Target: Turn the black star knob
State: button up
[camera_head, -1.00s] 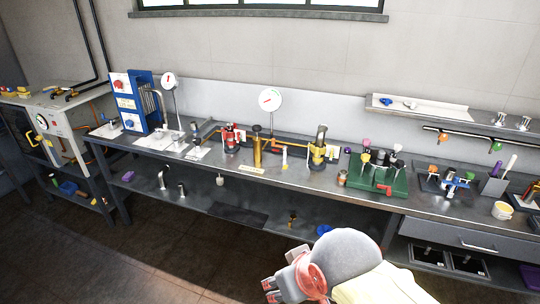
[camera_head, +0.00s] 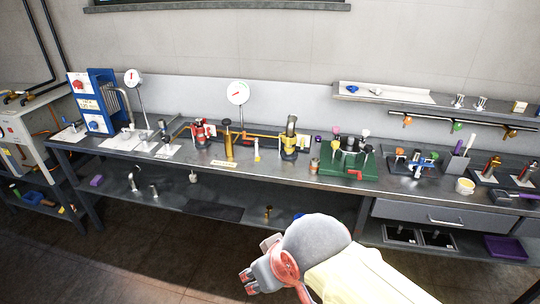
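My gripper (camera_head: 250,281) is at the bottom centre, in front of the bench and well apart from everything on it. Its fingers are small and partly turned away, so I cannot tell whether they are open. I cannot pick out the black star knob for certain at this size. A dark knob-like top (camera_head: 227,122) sits on an upright brass column (camera_head: 228,145) at mid-bench. A green block (camera_head: 340,172) to its right carries several dark and coloured knob-like tops.
The long metal bench (camera_head: 290,177) runs along the wall, with a lower shelf and a drawer (camera_head: 435,216). A blue panel (camera_head: 95,105) and dial gauges (camera_head: 238,92) stand on it. A wall shelf (camera_head: 430,100) hangs at right. The floor in front is clear.

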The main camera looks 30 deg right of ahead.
aim_at(165, 138)
jog(key=i+l+u, duration=0.25)
jog(key=i, duration=2.4)
jog(key=i+j, duration=0.05)
jog(key=j, duration=0.05)
